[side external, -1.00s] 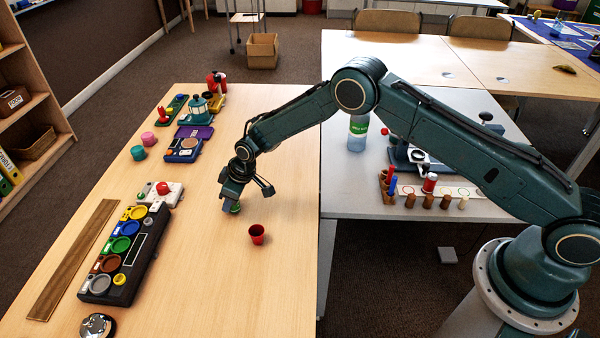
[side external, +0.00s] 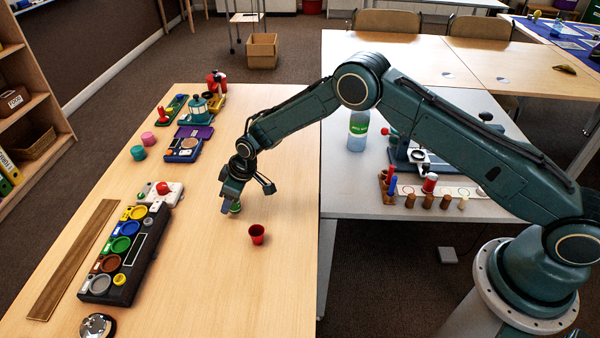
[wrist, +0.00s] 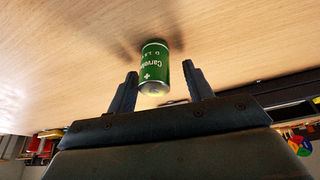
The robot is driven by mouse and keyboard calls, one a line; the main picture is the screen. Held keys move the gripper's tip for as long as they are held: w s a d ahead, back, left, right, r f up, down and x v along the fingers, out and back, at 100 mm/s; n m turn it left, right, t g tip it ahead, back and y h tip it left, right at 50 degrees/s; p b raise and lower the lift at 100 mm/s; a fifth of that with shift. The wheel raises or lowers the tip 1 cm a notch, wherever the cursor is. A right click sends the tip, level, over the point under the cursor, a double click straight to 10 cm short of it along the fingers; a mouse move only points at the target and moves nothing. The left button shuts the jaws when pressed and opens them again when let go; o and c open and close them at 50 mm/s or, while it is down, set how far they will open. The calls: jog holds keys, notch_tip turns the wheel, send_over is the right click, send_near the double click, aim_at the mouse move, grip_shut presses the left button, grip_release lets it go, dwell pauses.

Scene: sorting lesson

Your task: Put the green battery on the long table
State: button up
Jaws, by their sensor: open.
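The green battery (wrist: 155,68) stands on the long table (side external: 285,190) in the wrist view, between the tips of my two fingers. A gap shows between the battery and each finger. In the side view the green battery (side external: 236,207) is a small green shape right at my gripper (side external: 229,205), partly hidden by it. My gripper, also in the wrist view (wrist: 160,82), is open and points down close to the table top.
A black sorting tray (side external: 122,285) with coloured round dishes lies to the left. Other devices (side external: 184,149) stand at the back. The table's right strip is clear.

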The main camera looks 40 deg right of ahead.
jog(key=v, duration=1.1)
jog(key=shift+r, duration=0.15)
dwell(0.4)
jog(key=s+d+r+m, duration=0.1)
jog(key=s+d+r, duration=0.35)
jog(key=r, duration=0.35)
jog(key=s+d+r+m+t+h, duration=0.1)
jog(key=s+d+r, duration=0.2)
jog(key=s+r, duration=0.3)
jog(key=s+d+r+m, duration=0.1)
jog(key=s+d+r, duration=0.25)
jog(key=r, duration=0.55)
jog(key=s+d+r+m, duration=0.1)
jog(key=s+d, duration=0.1)
jog(key=s, duration=0.7)
jog(key=s+d+r+m+h, duration=0.1)
jog(key=s+d, duration=0.2)
jog(key=s, duration=0.6)
jog(key=s+d+r+m+t, duration=0.1)
jog(key=s+d+m, duration=0.1)
jog(key=s, duration=0.7)
jog(key=shift+d+h, duration=0.3)
jog(key=shift+d, duration=0.05)
